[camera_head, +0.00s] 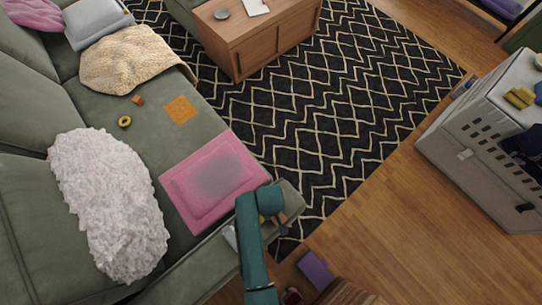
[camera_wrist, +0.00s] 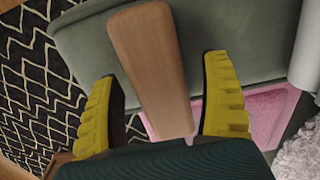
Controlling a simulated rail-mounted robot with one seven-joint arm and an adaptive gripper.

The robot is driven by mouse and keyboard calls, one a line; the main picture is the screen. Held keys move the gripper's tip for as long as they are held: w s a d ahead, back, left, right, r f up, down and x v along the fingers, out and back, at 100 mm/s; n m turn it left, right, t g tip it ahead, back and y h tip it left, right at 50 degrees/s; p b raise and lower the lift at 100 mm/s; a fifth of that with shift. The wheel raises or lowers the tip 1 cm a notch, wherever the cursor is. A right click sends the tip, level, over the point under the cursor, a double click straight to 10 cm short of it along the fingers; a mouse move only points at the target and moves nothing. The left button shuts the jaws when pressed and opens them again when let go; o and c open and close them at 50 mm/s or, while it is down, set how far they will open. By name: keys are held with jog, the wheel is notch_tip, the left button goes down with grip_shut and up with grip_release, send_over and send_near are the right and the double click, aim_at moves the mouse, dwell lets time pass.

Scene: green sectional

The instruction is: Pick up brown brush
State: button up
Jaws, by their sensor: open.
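The brown brush (camera_wrist: 150,45) shows in the wrist view as a long, smooth wooden piece with rounded ends, over the green sofa's end. My gripper (camera_wrist: 161,78) is open, with one yellow finger on each side of the brush and visible gaps between. In the head view a small brown part of the brush (camera_head: 282,217) shows beside my teal gripper, which hides most of that spot. I cannot tell how far the fingertips are above the sofa surface.
A pink cushion (camera_head: 205,180) lies on the green sofa (camera_head: 85,110) close to my gripper. A white object (camera_wrist: 309,50) stands near the right finger in the wrist view. A fluffy white pillow (camera_head: 105,205) lies farther left. Patterned rug (camera_head: 340,90) lies beyond the sofa.

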jog(key=shift+f, duration=0.35)
jog(key=c, duration=1.3)
jog(key=shift+c, duration=0.2)
jog(key=shift+r, duration=0.1)
notch_tip(320, 180, up, 10)
jog(key=p, duration=0.2)
jog(key=shift+p, duration=0.4)
